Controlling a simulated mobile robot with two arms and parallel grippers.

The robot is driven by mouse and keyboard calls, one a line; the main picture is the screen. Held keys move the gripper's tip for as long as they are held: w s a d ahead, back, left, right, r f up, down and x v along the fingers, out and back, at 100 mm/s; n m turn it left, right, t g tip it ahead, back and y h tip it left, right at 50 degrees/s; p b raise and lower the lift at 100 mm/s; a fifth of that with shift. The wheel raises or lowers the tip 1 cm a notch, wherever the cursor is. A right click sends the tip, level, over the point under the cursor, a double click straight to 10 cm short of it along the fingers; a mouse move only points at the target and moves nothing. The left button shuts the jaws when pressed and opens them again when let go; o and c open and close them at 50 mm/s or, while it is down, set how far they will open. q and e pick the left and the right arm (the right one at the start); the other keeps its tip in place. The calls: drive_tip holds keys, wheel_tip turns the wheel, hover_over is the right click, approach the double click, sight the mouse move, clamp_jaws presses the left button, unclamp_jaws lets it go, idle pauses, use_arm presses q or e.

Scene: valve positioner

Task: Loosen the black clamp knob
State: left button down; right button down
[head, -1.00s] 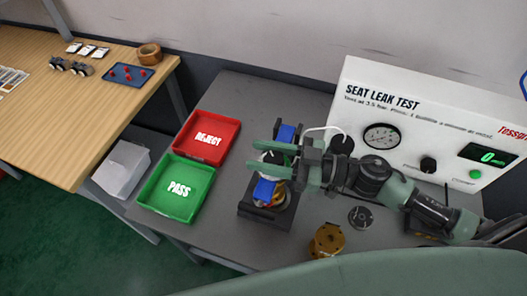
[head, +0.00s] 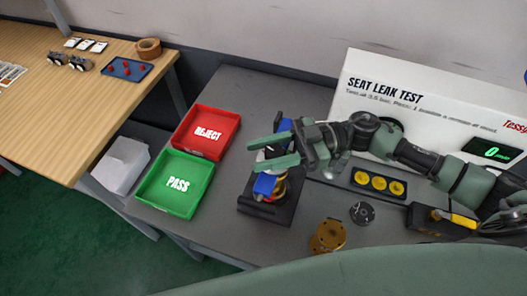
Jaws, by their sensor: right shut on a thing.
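The clamp fixture (head: 262,212) stands on the grey bench, with a dark base, blue jaws (head: 265,186) and a brass-coloured valve part between them. My right gripper (head: 270,153) reaches in from the right, above the fixture, with its two green fingers pointing left. It is shut on the black clamp knob, which is mostly hidden between the fingers. How far the knob is turned cannot be seen. My left gripper is not in view.
A red REJECT tray (head: 207,134) and a green PASS tray (head: 175,182) lie left of the fixture. A brass part (head: 328,237), a dark disc (head: 362,212) and a tray of yellow caps (head: 379,182) lie right. The white seat leak tester (head: 400,85) stands behind.

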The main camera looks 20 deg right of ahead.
drive_tip(key=c, duration=0.9)
unclamp_jaws()
wheel_tip(320, 180, up, 20)
drive_tip(key=shift+r+b, duration=0.1)
drive_tip(key=shift+b, duration=0.6)
